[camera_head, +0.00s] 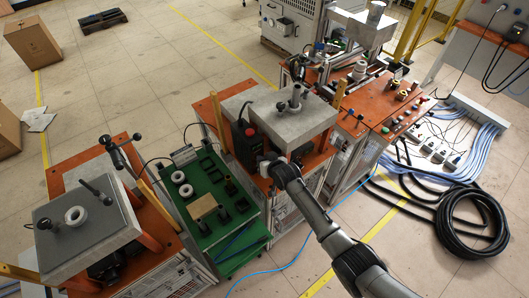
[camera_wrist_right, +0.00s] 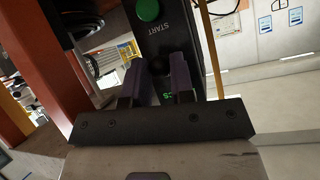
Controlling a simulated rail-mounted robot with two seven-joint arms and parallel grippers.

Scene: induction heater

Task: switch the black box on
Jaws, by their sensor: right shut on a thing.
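The black box (camera_head: 243,132) is mounted on the middle orange-and-grey machine in the head view, with a small red spot near its top. In the right wrist view the box (camera_wrist_right: 170,40) fills the upper middle, with a green round button (camera_wrist_right: 148,10) and the word START below it. My right gripper (camera_head: 264,164) is at the lower part of the box. In the wrist view its two purple-grey fingers (camera_wrist_right: 160,78) are shut on a small dark knob (camera_wrist_right: 157,65) on the box face. Green lit characters show between the fingers, partly hidden. My left gripper is not in view.
A green table (camera_head: 222,235) with rings and blocks stands left of the machine. Another grey-topped machine (camera_head: 95,240) is at lower left. An orange workbench (camera_head: 375,100) stands to the right, and a black hose coil (camera_head: 475,222) lies on the floor.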

